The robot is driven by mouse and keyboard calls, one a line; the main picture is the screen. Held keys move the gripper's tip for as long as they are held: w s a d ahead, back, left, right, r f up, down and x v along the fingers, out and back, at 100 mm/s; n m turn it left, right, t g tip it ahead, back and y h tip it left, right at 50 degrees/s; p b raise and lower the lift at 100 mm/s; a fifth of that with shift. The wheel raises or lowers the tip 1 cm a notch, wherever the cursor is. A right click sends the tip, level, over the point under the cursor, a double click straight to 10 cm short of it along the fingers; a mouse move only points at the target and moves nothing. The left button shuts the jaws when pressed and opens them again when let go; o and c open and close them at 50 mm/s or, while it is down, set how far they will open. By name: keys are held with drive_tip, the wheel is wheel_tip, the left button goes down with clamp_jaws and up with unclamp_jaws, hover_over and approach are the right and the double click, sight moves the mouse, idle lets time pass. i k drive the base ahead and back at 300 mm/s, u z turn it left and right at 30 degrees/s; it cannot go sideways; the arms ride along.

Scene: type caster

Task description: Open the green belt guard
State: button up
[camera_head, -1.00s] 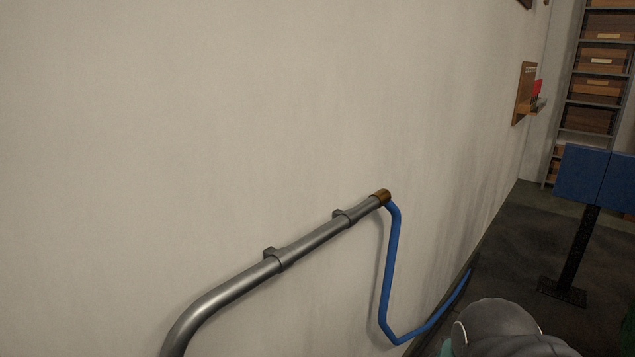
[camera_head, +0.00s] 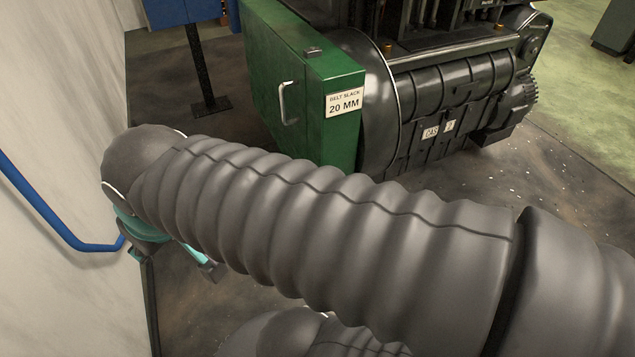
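The green belt guard (camera_head: 323,135) is a box-shaped cover at the upper middle, at the left end of a dark machine. Its door face, turned to the left, carries a pale bar handle (camera_head: 287,103) and looks closed. A label reading "BELT SLACK 20 MM" (camera_head: 344,102) is on its near end. My arm in a ribbed grey sleeve crosses the foreground. My gripper (camera_head: 207,268) is mostly hidden under the arm at lower left; only a small dark tip and teal parts show. It is apart from the guard and handle.
The dark machine (camera_head: 450,100) stands right of the guard. A blue pipe (camera_head: 60,225) runs along the wall at left. A blue panel on a black post (camera_head: 200,65) stands behind, left of the guard.

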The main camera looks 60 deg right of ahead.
sight(286, 70)
drive_tip(key=z, duration=0.5)
drive_tip(key=i, duration=0.85)
drive_tip(key=z, duration=2.15)
